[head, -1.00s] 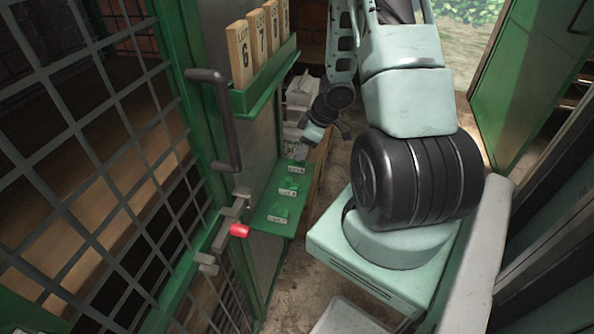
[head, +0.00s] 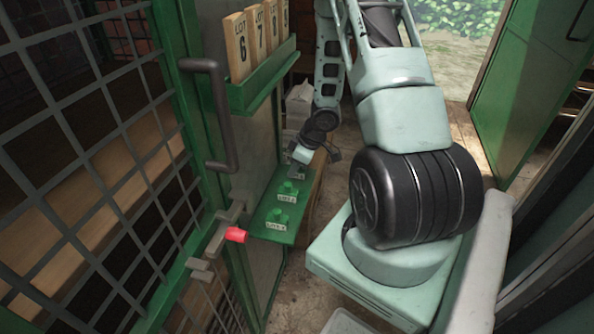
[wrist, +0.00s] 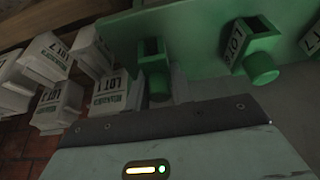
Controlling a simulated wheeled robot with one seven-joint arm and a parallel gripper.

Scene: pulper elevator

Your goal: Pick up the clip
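Green clip-like pieces with white lot labels sit on a low green shelf (head: 262,232). The near one (head: 280,216) and the middle one (head: 288,188) are clear in the head view; the far end of the row is partly hidden by my gripper (head: 311,164). My gripper is just above that far end, and contact cannot be told. In the wrist view, one green clip (wrist: 153,62) is beyond the gripper's edge and another clip (wrist: 256,50) is to the right.
A green rack (head: 262,80) with numbered wooden blocks (head: 237,48) is above the shelf. A dark door handle (head: 216,115) and a red-tipped latch (head: 235,235) are on the left. White lot-labelled bags (wrist: 62,100) lie beyond the shelf.

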